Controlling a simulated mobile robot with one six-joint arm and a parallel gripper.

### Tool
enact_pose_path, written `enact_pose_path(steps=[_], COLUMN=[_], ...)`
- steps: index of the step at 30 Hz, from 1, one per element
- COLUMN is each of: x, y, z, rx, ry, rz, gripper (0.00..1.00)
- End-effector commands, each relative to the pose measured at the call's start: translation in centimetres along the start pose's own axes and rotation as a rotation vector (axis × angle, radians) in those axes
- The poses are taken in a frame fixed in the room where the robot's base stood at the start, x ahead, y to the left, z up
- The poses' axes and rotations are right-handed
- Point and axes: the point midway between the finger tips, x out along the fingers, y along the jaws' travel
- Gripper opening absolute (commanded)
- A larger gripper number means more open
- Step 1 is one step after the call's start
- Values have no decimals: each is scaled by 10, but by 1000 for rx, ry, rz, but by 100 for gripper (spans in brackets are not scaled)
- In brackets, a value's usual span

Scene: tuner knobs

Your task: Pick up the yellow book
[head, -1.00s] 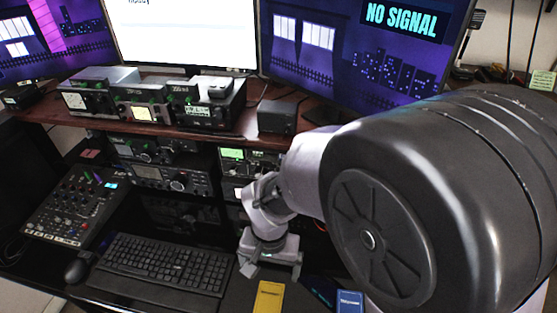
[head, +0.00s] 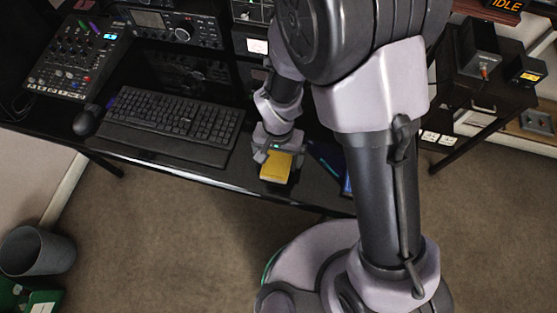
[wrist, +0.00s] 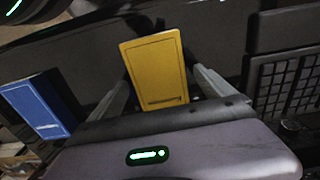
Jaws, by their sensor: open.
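The yellow book (head: 276,167) lies on the desk near its front edge, right of the keyboard. It also shows in the wrist view (wrist: 157,66), cover facing the camera. My gripper (head: 278,154) is at the book's far end in the head view. In the wrist view my open gripper (wrist: 162,77) has one finger on each side of the book. Gaps show beside it, and I see no grip on it. A blue book (wrist: 35,105) lies left of it in the wrist view; in the head view it is mostly hidden behind my arm.
The black keyboard (head: 170,122) and its wrist rest lie left of the book, with a mouse (head: 86,122) beyond. A mixer (head: 76,62) sits at the back left. The desk's front edge (head: 200,180) runs close to the book. A grey bin (head: 38,252) stands on the floor.

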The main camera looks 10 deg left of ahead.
Motion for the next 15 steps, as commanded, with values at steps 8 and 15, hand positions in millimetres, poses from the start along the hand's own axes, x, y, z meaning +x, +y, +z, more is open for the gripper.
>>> enact_pose_path(steps=[8,15], x=[-3,-2], y=[0,0], z=[0,0], rx=[0,0], ry=[1,1], rz=[-1,-1], gripper=[67,20])
